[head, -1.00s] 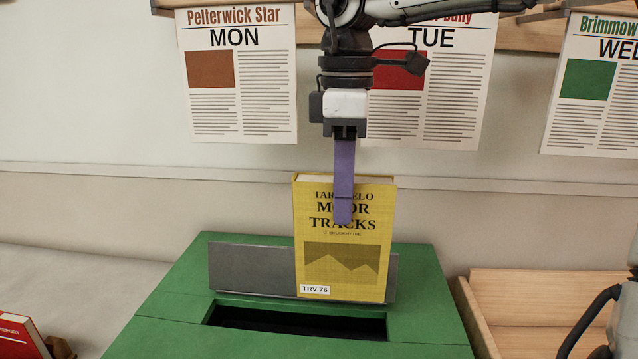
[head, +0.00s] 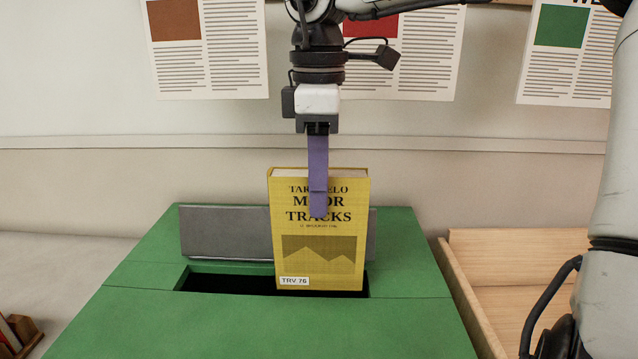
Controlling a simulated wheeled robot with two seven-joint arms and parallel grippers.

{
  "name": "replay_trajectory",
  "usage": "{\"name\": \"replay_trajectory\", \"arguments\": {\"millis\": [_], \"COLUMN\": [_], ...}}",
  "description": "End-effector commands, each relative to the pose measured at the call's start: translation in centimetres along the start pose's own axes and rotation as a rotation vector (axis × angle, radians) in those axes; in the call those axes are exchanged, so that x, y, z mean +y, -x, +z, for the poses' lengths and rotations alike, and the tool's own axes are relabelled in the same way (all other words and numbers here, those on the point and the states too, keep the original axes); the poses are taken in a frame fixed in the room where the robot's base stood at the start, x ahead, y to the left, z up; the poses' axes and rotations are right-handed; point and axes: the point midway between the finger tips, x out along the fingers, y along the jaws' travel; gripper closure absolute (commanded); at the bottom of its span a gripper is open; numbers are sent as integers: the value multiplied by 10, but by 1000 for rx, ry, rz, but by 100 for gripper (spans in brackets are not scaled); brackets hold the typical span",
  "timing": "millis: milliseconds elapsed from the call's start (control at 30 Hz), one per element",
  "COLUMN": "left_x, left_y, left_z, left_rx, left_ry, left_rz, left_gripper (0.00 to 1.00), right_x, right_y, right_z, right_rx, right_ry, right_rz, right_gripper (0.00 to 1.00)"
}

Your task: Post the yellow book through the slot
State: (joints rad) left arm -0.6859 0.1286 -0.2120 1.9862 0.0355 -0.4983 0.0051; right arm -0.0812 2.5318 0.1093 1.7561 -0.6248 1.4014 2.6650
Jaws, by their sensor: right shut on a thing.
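The yellow book (head: 320,258) is upright, its front cover facing me and a white label at its lower left. My right gripper (head: 318,200) points straight down and is shut on the book's upper edge, one purple finger lying over the front cover. The dark slot (head: 230,284) is in the top of the green box (head: 130,300). The book's lower edge shows against the right part of the slot opening; whether it has entered cannot be told. A grey flap (head: 225,235) stands up behind the slot, partly hidden by the book. My left gripper is not in view.
A wooden bin (head: 530,245) stands right of the green box, partly behind my arm. Newspaper sheets (head: 208,55) hang on the back wall. A small wooden holder (head: 22,335) is at the lower left edge.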

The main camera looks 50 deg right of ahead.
Motion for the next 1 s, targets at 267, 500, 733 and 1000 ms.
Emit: {"name": "replay_trajectory", "arguments": {"millis": [267,500,733,1000], "left_x": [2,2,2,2], "left_y": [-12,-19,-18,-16], "left_z": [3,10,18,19], "left_rx": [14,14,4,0], "left_ry": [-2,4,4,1], "left_rz": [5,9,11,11], "left_gripper": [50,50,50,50], "right_x": [0,0,0,0], "right_y": [-23,-35,-39,-39], "right_z": [0,-1,0,0], "right_rx": [2,2,2,2], "right_ry": [0,0,0,0], "right_rz": [2,3,2,2], "right_gripper": [100,100,100,100]}}
